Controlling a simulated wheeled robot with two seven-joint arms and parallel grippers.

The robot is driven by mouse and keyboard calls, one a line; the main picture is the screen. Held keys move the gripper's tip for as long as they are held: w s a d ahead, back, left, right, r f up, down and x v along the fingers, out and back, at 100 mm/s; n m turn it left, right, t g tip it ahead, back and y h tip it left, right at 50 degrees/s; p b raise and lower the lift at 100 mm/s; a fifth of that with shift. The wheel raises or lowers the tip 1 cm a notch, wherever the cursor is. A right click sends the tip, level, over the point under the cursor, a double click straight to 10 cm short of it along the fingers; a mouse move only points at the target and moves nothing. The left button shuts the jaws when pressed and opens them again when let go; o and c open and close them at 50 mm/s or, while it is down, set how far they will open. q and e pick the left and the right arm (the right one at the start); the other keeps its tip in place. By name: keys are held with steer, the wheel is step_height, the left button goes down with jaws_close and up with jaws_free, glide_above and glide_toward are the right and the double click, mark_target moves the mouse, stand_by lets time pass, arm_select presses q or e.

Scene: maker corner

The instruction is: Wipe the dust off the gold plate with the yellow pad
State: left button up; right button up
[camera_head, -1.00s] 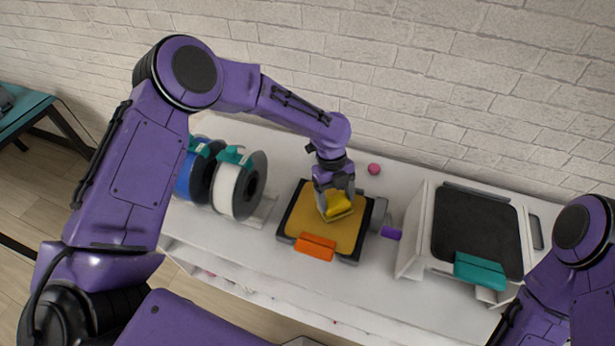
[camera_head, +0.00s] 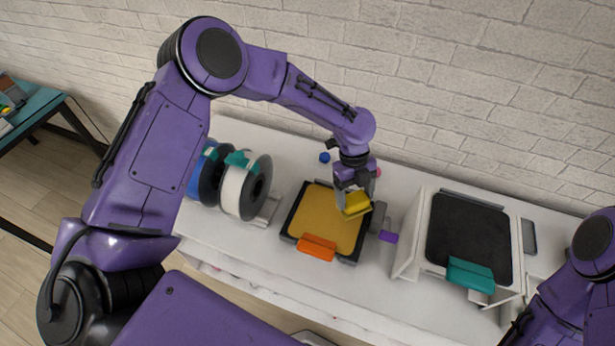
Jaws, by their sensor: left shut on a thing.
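The gold plate (camera_head: 322,222) lies in a black frame with an orange clip at its front edge, in the middle of the white table. My left gripper (camera_head: 355,203) is shut on the yellow pad (camera_head: 356,206) and holds it at the plate's right edge. I cannot tell whether the pad touches the plate. I cannot make out dust on the plate's visible surface. My right arm shows at the lower right, but its gripper is out of view.
Spools, one white (camera_head: 236,190) and one blue, stand left of the plate. A white box with a dark top (camera_head: 468,243) and teal handle (camera_head: 471,274) stands to the right. A blue ball (camera_head: 324,157) and a pink ball lie behind; a purple piece (camera_head: 388,237) sits beside the frame.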

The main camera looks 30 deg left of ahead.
arm_select(q)
steer(key=shift+r+p, duration=0.35)
steer(key=shift+r, duration=1)
